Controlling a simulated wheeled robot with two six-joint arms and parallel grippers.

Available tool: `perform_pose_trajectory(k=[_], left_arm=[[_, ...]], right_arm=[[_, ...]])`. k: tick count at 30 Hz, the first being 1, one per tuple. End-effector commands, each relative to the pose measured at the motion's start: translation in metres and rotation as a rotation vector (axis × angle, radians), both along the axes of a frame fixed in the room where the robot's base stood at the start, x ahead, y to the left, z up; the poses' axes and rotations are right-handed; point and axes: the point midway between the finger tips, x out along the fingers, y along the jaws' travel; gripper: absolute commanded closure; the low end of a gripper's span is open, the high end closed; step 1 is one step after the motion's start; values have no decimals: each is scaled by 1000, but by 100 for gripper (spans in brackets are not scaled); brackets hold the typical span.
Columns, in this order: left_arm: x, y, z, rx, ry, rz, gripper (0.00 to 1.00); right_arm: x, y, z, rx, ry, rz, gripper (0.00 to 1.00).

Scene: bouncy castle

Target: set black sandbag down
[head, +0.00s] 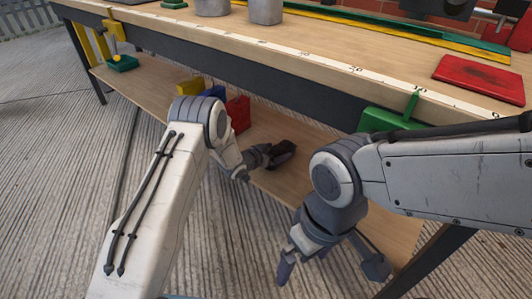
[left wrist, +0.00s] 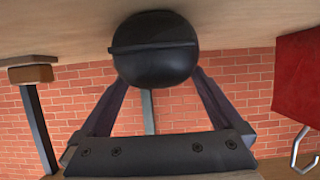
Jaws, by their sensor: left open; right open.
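The black sandbag (head: 283,153) is on the lower wooden shelf (head: 292,187), beyond my left gripper in the head view. In the left wrist view the sandbag (left wrist: 155,55) is a dark rounded shape with a band across it, against a wooden surface. My left gripper (head: 257,161) is open, with its fingers on either side of the sandbag; whether they touch it I cannot tell. My right gripper (head: 330,268) is open and empty, in front of the shelf and lower in the head view.
A red bag (head: 238,114), a blue one (head: 214,92) and a yellow one (head: 190,87) stand on the shelf to the left. A green object (head: 385,120) is under the table edge. The red bag (left wrist: 300,75) with a metal hook shows in the left wrist view.

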Motion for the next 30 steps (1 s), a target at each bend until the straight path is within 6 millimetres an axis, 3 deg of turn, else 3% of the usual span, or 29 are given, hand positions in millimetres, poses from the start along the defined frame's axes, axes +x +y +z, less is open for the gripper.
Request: perform_pose_trajectory(k=[6, 15, 30], left_arm=[[-36, 28, 24, 0, 3, 4, 0], [-71, 52, 38, 0, 2, 3, 0], [-75, 55, 39, 0, 0, 1, 0]], right_arm=[[0, 0, 28, 0, 0, 0, 0], [0, 0, 43, 0, 0, 0, 0], [0, 0, 43, 0, 0, 0, 0]])
